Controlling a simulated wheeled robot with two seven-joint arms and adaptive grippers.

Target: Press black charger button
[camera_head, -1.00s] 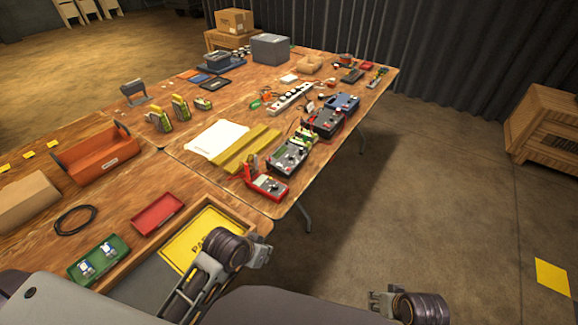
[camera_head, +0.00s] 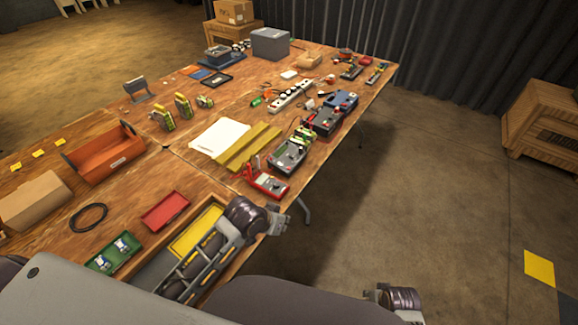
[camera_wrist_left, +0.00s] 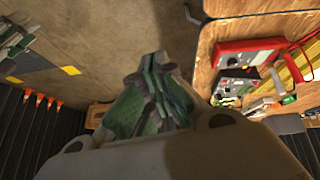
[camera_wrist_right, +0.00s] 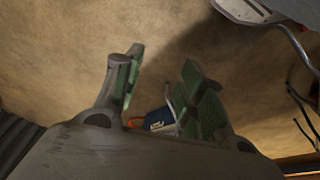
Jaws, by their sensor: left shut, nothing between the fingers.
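Several charger-like boxes stand in a row along the table's right edge. One is dark with a grey face (camera_head: 288,156); behind it is a black one with red trim (camera_head: 322,121). I cannot tell which is the black charger, and its button is too small to make out. My left gripper (camera_head: 279,222) is shut and empty at the table's near right corner, apart from the boxes. Its closed green-grey fingers fill the middle of the left wrist view (camera_wrist_left: 152,90). My right gripper (camera_head: 384,294) hangs over the floor right of the table; the right wrist view shows its fingers apart (camera_wrist_right: 158,85).
A red meter (camera_head: 268,184) stands nearest my left gripper, and a blue box (camera_head: 342,101) stands farther back. Yellow strips (camera_head: 248,148) and a white power strip (camera_head: 291,96) lie left of the row.

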